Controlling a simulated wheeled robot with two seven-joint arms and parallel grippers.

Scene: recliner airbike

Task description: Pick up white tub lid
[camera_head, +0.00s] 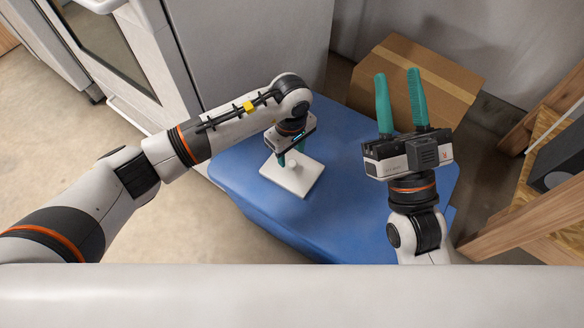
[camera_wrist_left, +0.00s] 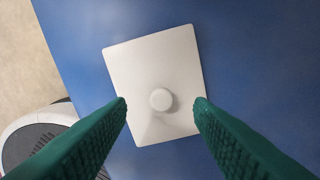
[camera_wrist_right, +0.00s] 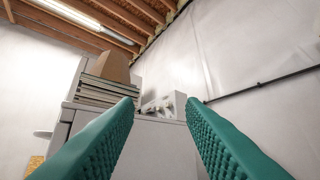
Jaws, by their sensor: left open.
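The white tub lid (camera_head: 288,181) is a flat square with a round knob in its middle. It lies on a blue surface (camera_head: 340,215). In the left wrist view the lid (camera_wrist_left: 150,75) is seen from above, with its knob between and slightly ahead of the green fingertips. My left gripper (camera_head: 291,160) points down over the lid, open, with a finger on either side of the knob; whether it touches the lid cannot be told. My right gripper (camera_head: 397,100) points up, away from the lid, open and empty; its fingers (camera_wrist_right: 163,102) are apart in the right wrist view.
A cardboard box (camera_head: 440,65) stands behind the blue surface. A grey cabinet (camera_head: 245,50) stands at the back left. Wooden furniture (camera_head: 535,215) is at the right. The blue surface around the lid is clear.

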